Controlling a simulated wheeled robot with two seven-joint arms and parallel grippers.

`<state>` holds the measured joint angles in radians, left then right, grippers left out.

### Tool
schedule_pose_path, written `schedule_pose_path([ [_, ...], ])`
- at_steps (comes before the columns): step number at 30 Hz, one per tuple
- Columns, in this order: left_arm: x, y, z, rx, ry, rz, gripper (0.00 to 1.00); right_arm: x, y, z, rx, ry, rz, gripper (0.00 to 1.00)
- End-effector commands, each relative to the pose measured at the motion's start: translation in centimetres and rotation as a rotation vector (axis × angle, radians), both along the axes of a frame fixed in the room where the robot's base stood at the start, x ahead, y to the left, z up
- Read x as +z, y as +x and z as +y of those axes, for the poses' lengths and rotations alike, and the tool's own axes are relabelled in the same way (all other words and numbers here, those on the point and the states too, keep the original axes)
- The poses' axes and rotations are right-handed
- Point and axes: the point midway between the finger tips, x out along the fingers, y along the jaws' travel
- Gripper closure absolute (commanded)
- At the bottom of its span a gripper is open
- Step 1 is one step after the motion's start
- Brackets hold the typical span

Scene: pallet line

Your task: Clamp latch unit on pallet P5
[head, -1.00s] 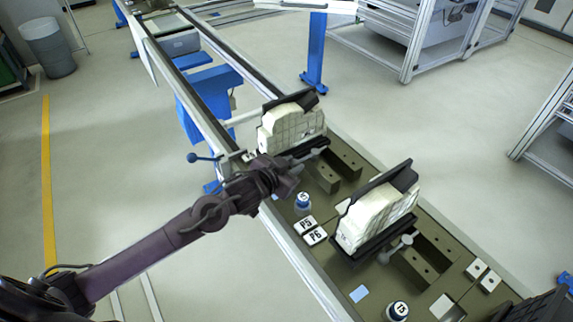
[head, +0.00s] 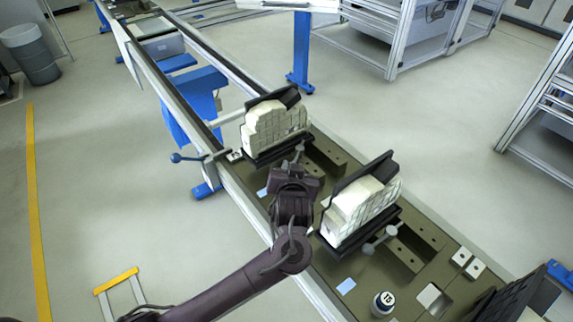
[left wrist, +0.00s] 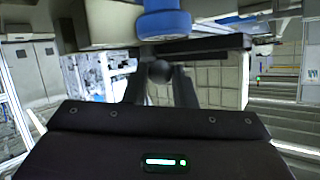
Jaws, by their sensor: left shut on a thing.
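The far latch unit (head: 300,150) is a pale handle at the foot of a black fixture holding a white blocky part (head: 274,127). My left gripper (head: 299,168) reaches it from the near side, and its fingers hide part of the handle. In the left wrist view a dark round knob (left wrist: 160,71) sits between the two fingers, which are shut on the handle. The P5 label is hidden behind my left arm. A second handle (head: 380,241) stands at the nearer fixture, with another white part (head: 362,208). My right gripper is not in view.
The fixtures stand on an olive plate (head: 410,258) on the rail line. A round piece numbered 15 (head: 383,303) and a black fixture (head: 515,297) are at the near right.

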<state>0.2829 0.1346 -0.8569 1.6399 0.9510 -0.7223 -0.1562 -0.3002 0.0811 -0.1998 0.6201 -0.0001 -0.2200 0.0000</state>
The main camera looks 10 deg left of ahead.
Motion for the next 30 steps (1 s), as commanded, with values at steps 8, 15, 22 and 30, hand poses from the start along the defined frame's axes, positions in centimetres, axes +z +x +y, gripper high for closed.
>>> schedule_pose_path([
  [8,0.04,0.05,-0.09,0.011,0.001,-0.002,1.00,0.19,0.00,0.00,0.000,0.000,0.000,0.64],
  [15,0.04,0.06,-0.06,0.012,0.000,-0.003,0.70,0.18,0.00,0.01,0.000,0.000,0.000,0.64],
  [22,0.03,0.05,-0.04,0.012,0.000,-0.002,0.55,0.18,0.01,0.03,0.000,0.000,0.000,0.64],
  [30,0.77,0.09,-0.10,0.012,-0.002,-0.003,0.55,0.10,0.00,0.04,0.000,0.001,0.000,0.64],
])
